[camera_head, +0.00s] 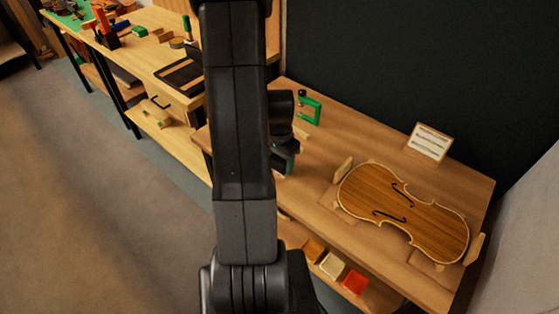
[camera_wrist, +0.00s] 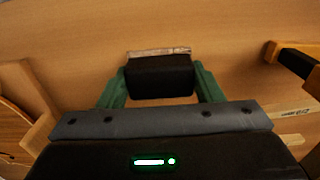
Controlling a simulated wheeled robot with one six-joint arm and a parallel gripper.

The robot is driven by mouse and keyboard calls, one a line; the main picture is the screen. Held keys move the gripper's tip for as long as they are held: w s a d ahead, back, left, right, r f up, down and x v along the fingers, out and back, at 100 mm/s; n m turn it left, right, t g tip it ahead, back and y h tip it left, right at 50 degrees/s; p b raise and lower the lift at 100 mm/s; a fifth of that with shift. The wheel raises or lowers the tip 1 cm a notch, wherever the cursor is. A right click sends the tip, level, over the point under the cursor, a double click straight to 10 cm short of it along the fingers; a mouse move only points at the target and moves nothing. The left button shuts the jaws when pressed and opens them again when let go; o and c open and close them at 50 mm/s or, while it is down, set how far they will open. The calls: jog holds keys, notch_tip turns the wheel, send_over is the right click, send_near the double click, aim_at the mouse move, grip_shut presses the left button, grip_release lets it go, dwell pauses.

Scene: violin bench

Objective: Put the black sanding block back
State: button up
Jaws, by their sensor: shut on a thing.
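The black sanding block (camera_wrist: 160,78) is between the green fingers of my gripper (camera_wrist: 160,88) in the wrist view. My gripper is shut on its two sides. A pale, mottled strip shows along the block's far edge. Bare wooden bench top fills the view around it; I cannot tell whether the block touches it. In the head view my gripper (camera_head: 284,160) is over the left part of the violin bench (camera_head: 335,150), partly hidden by my arm. The block cannot be made out there.
A violin body (camera_head: 405,210) lies on the bench between wooden supports. A green clamp (camera_head: 311,110) and a small card (camera_head: 430,142) stand behind. Coloured blocks (camera_head: 332,265) sit on the lower shelf. A black-handled tool (camera_wrist: 296,62) lies right in the wrist view.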

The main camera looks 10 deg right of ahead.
aim_at(280, 161)
jog(key=shift+f, duration=0.2)
jog(key=o, duration=0.9)
jog(key=shift+o, duration=0.2)
notch_tip(280, 161, up, 12)
jog(key=shift+r, duration=0.25)
